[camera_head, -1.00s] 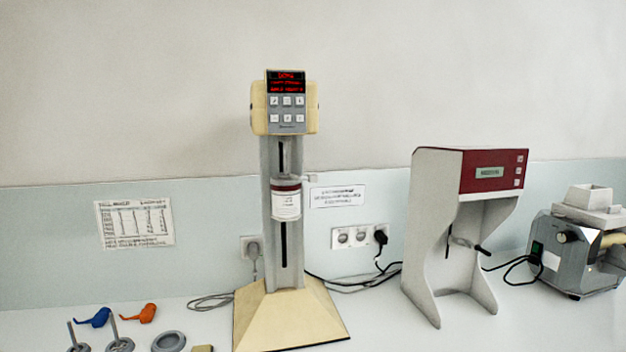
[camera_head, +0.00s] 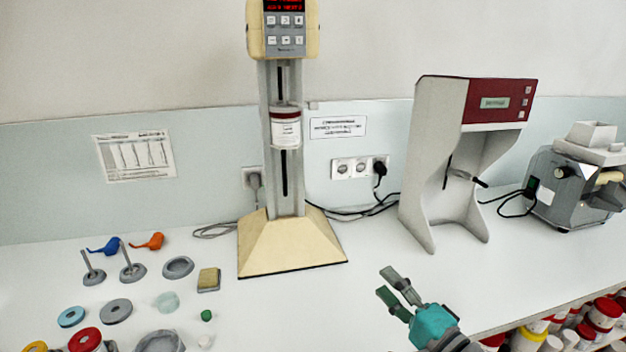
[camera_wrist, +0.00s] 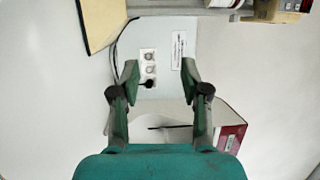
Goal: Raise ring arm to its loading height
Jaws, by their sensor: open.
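The ring arm (camera_head: 460,174) is a small grey arm with a black handle (camera_head: 480,182). It sits in the open middle of a grey stand (camera_head: 430,165) with a maroon head (camera_head: 497,102), beside a dark vertical slot. My gripper (camera_head: 386,283) is open and empty, low in the head view, in front of and left of this stand and apart from it. In the wrist view my gripper (camera_wrist: 160,78) has its fingers spread with nothing between them. The maroon head (camera_wrist: 232,132) shows there at lower right, partly behind a finger. A thin dark bar, perhaps the handle, shows between the fingers.
A cream-based column instrument (camera_head: 290,245) stands left of the stand. Cables run along the wall below the sockets (camera_head: 359,167). A grey mill (camera_head: 570,195) stands at right. Small parts lie at left; jars (camera_head: 600,315) fill the lower right. The bench before the stand is clear.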

